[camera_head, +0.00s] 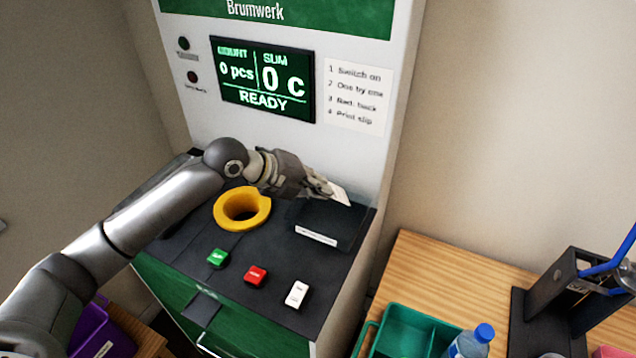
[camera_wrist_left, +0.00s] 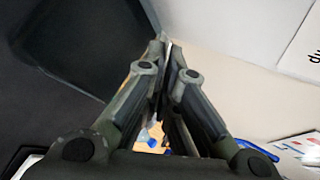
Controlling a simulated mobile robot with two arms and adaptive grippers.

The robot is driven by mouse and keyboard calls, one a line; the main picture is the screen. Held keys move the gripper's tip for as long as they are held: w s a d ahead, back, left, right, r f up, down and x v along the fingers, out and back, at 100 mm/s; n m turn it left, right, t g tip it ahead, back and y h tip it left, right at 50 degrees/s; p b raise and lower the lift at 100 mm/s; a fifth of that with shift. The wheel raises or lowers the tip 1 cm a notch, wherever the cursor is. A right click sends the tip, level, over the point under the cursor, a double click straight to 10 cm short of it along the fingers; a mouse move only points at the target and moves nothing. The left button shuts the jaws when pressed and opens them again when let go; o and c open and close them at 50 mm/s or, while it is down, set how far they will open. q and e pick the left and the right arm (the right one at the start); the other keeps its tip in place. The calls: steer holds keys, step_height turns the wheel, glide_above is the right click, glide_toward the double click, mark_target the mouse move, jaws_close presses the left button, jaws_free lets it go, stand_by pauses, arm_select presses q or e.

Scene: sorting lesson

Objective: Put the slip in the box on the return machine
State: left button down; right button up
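The white slip (camera_head: 340,193) is a small, thin piece between the fingertips of my left gripper (camera_head: 327,190). The gripper is shut on it and holds it over the far part of the black box (camera_head: 345,237). The box sits on the right of the return machine's dark top and has a white label on its front edge. In the left wrist view my left gripper (camera_wrist_left: 166,52) has its fingertips together, with a thin light edge of the slip between them. The box's opening is hard to make out. My right gripper is not in view.
The machine (camera_head: 365,150) has a yellow ring (camera_head: 242,208) around a hole, and green (camera_head: 218,259), red (camera_head: 255,276) and white (camera_head: 297,294) buttons. Its screen (camera_head: 262,80) reads READY. At right, a wooden table (camera_head: 440,270) holds a green crate (camera_head: 405,318), a bottle (camera_head: 470,343) and a black stand (camera_head: 555,295).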

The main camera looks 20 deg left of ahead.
arm_select(q)
step_height(320, 180, down, 5)
steer(key=b, duration=0.2)
steer(key=shift+r+b, duration=0.2)
steer(key=shift+b, duration=0.1)
steer(key=shift+a+f, duration=0.1)
steer(key=shift+f, duration=0.3)
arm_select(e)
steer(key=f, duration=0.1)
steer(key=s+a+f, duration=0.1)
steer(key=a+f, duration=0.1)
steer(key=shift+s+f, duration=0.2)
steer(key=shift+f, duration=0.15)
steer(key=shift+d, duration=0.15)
arm_select(q)
steer(key=c, duration=2.1)
jaws_free()
steer(key=o, duration=0.5)
steer(key=shift+o, duration=0.2)
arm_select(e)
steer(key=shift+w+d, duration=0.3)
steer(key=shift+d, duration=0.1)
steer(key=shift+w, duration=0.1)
